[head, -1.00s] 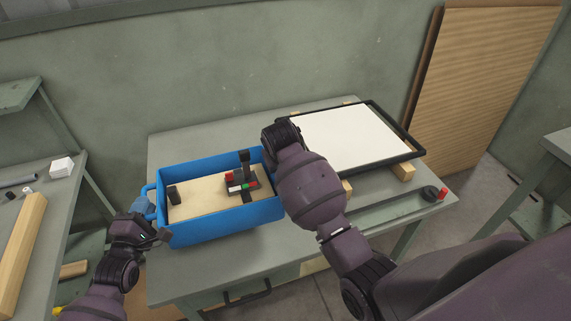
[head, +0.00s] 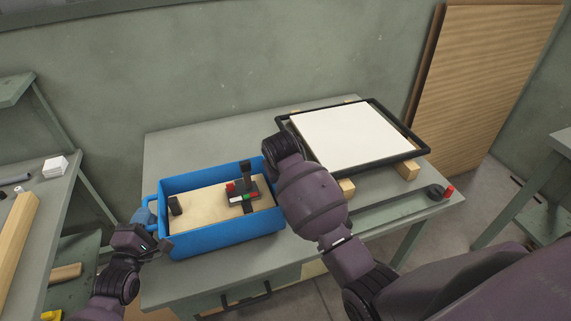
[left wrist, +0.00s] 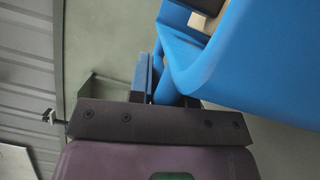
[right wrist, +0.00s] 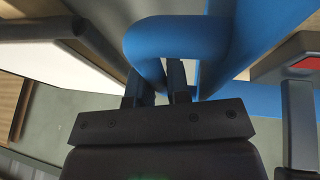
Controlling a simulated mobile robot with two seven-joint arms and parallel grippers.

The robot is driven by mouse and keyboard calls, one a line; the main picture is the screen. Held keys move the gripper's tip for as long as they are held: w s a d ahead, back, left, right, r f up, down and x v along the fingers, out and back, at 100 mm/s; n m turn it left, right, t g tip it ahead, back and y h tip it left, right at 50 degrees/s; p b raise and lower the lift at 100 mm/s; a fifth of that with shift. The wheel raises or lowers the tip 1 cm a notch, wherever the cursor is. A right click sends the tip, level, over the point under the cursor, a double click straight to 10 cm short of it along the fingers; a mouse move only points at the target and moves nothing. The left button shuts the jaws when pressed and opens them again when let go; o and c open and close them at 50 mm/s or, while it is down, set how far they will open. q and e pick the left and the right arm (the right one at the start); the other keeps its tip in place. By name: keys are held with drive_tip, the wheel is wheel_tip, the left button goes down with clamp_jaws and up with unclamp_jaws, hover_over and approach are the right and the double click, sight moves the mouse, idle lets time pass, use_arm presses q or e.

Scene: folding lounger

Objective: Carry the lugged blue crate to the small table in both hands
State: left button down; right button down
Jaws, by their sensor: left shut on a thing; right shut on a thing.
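The blue crate (head: 232,234) is over the near left part of the grey table (head: 190,149). I cannot tell whether its underside touches the top. It looks level and holds a tan board (head: 205,205) with dark, red and green pieces (head: 240,192). My left gripper (head: 160,243) is shut on the crate's left lug (head: 148,203), which also shows in the left wrist view (left wrist: 162,70). My right gripper (right wrist: 160,85) is shut on the right lug (right wrist: 150,45). In the head view my right arm hides that lug. Which table is the small one is unclear.
A black-framed white panel (head: 350,138) on wooden blocks (head: 407,169) stands close right of the crate. A dark roll and red piece (head: 449,191) lie at the right end. Another surface at left holds a timber bar (head: 14,238) and white block (head: 56,165). A green table (head: 555,160) stands at far right.

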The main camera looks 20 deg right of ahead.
use_arm(q)
drive_tip(key=shift+f+b, duration=0.3)
drive_tip(key=shift+f, duration=0.25)
use_arm(e)
drive_tip(key=shift+f, duration=0.6)
use_arm(q)
drive_tip(key=c, duration=1.1)
unclamp_jaws()
drive_tip(key=shift+s, duration=0.1)
use_arm(e)
drive_tip(key=c, duration=1.1)
unclamp_jaws()
drive_tip(key=shift+r, duration=0.1)
use_arm(q)
drive_tip(key=shift+o, duration=0.2)
drive_tip(key=v, duration=0.7)
drive_tip(key=shift+s+a+r, duration=0.1)
drive_tip(key=shift+s, duration=0.3)
use_arm(e)
drive_tip(key=v, duration=1.2)
